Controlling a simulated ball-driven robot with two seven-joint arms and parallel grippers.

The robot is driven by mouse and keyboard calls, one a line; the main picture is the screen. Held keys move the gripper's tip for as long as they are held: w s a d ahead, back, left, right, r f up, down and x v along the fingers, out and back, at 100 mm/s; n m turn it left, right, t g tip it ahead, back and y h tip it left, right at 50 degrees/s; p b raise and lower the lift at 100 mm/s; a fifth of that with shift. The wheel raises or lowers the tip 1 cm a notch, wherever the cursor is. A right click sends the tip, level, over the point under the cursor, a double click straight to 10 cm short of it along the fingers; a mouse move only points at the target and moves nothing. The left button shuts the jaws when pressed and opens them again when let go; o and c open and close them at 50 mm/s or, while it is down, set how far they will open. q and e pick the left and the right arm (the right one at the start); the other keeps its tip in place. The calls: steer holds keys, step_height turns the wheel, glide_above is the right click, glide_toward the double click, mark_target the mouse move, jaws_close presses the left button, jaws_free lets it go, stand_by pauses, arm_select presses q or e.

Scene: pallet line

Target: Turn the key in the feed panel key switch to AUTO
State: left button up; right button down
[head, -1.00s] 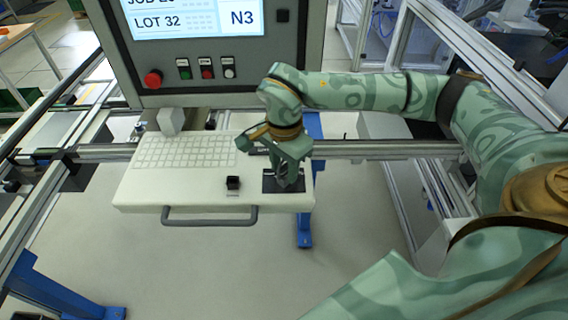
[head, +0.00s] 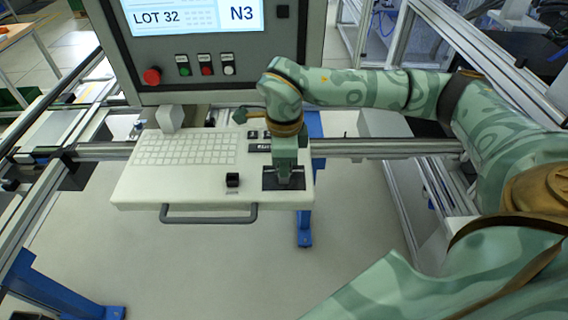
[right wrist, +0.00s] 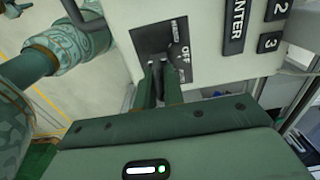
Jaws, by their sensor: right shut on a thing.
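The key switch has a dark plate (head: 270,184) at the right end of the white keyboard shelf. The right wrist view shows the same plate (right wrist: 148,38) close up; OFF is readable, and the smaller labels by it are not clear. My right gripper (head: 284,180) is over the plate, pointing down. In the right wrist view its fingers (right wrist: 158,75) are close together at the plate's middle, shut on what I take to be the key. The key itself is hidden between the fingers, so its angle cannot be seen.
Aluminium rails run on both sides.

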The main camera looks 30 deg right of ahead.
steer(key=shift+s+f+m, duration=0.1)
steer(key=shift+f+m, duration=0.05)
steer(key=shift+m, duration=0.45)
steer(key=m+b, duration=0.1)
steer(key=m, duration=0.3)
steer(key=shift+f, duration=0.15)
steer(key=m, duration=0.3)
steer(key=shift+m+b, duration=0.3)
steer(key=c, duration=1.4)
jaws_free()
steer(key=shift+s, duration=0.1)
steer(key=shift+c, duration=0.2)
steer(key=o, duration=0.5)
steer(key=shift+r, duration=0.2)
steer(key=shift+r, duration=0.1)
